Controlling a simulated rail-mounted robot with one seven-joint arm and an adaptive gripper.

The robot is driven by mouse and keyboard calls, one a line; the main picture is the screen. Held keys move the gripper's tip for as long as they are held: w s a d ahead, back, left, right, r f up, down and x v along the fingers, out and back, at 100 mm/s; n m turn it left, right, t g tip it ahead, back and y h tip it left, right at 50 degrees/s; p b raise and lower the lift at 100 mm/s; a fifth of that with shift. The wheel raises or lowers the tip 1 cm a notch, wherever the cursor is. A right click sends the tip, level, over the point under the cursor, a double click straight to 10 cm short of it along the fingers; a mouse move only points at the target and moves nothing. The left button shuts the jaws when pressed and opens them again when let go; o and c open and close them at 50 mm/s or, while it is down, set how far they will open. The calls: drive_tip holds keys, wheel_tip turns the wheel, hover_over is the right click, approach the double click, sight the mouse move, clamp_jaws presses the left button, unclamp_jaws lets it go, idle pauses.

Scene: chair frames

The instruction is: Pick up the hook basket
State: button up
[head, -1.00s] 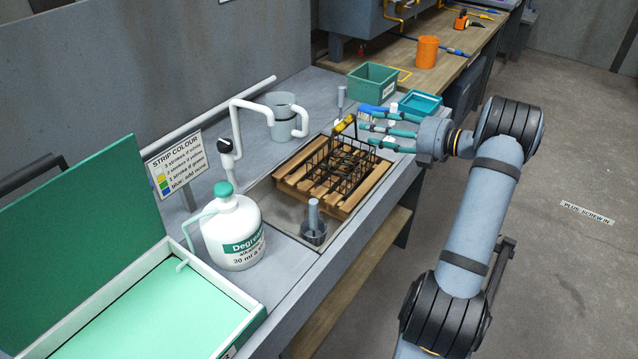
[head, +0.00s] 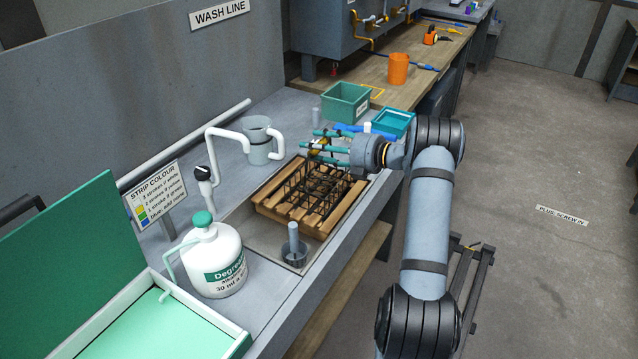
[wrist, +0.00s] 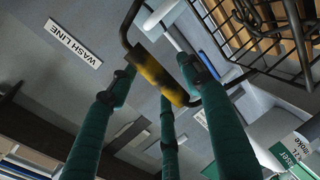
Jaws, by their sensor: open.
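The hook basket (head: 318,190) is a black wire basket on a wooden slatted rack (head: 268,205) in the sink. Its raised handle has a yellow and black striped grip (wrist: 160,75); the basket's wire side (wrist: 285,40) shows at the upper right of the wrist view. My gripper (head: 318,144) has three teal fingers and reaches in from the right at handle height. In the wrist view my gripper (wrist: 157,84) is open, with the striped grip crossing between its spread fingertips. I cannot tell whether any finger touches it. The fingers partly hide the handle in the head view.
A grey jug (head: 258,150) and a white tap (head: 228,134) stand behind the sink. A white Degreaser bottle (head: 228,277) is at front left. A green bin (head: 346,104) and a teal tray (head: 393,122) lie beyond my gripper. The floor on the right is mostly open.

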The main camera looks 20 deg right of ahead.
drive_tip(key=shift+c, duration=0.3)
drive_tip(key=c, duration=1.1)
clamp_jaws()
drive_tip(key=shift+r, duration=0.1)
